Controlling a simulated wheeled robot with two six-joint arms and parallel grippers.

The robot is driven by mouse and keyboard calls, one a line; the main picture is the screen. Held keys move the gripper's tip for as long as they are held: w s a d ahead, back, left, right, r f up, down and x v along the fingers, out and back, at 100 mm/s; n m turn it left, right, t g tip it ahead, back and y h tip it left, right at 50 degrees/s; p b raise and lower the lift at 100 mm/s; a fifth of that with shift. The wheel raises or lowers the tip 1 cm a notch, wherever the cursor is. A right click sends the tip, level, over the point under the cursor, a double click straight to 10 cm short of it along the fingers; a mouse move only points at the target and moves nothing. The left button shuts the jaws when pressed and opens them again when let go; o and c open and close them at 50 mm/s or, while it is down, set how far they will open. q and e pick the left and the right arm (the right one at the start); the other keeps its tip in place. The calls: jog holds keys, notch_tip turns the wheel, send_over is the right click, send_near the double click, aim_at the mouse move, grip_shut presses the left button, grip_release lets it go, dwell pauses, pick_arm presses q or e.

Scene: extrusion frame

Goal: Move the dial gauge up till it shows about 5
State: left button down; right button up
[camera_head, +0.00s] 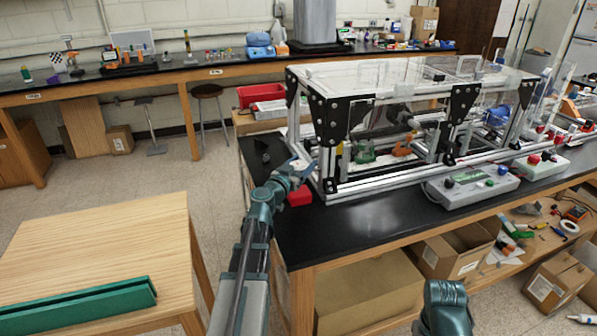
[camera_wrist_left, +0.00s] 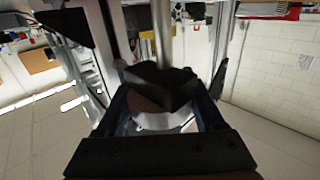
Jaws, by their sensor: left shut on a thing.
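My left gripper (camera_head: 301,168) is at the near left corner of the extrusion frame (camera_head: 392,184). In the left wrist view its two fingers stand either side of a dark block and a round grey body, which looks like the dial gauge (camera_wrist_left: 160,118), below an upright metal rod (camera_wrist_left: 162,40). The gripper is shut on it. The gauge's face and needle cannot be read in either view. In the head view the gauge cannot be made out behind my gripper. My right gripper is out of view; only part of my right arm shows at the bottom.
A red block (camera_head: 300,196) lies beside my left gripper on the black bench top (camera_head: 345,232). A grey control box (camera_head: 470,190) stands in front of the frame. A wooden table (camera_head: 95,245) with a green channel (camera_head: 80,306) is at the left.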

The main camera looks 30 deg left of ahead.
pick_arm(q)
jog(key=shift+f, duration=0.1)
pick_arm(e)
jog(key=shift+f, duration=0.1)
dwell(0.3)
pick_arm(q)
grip_release()
jog(key=shift+s+d, duration=0.15)
